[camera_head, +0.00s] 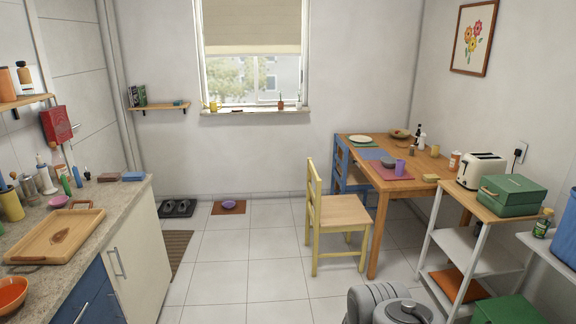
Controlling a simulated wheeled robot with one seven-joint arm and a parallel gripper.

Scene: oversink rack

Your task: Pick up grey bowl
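A small grey round thing (388,161), possibly the grey bowl, sits on the wooden table (364,142) near the edges of the blue and dark red placemats. It is too small to tell for sure that it is a bowl. A purple cup (400,167) stands just right of it. Grey links of my own arm show at the bottom edge, right of centre. My gripper is not in view, so its state and any contact are hidden.
A yellow chair (337,215) and a blue chair (350,177) stand at the table's left side. A white-legged shelf with a toaster (482,170) and green box (511,194) stands at right. A counter (105,205) runs along the left. The middle floor is clear.

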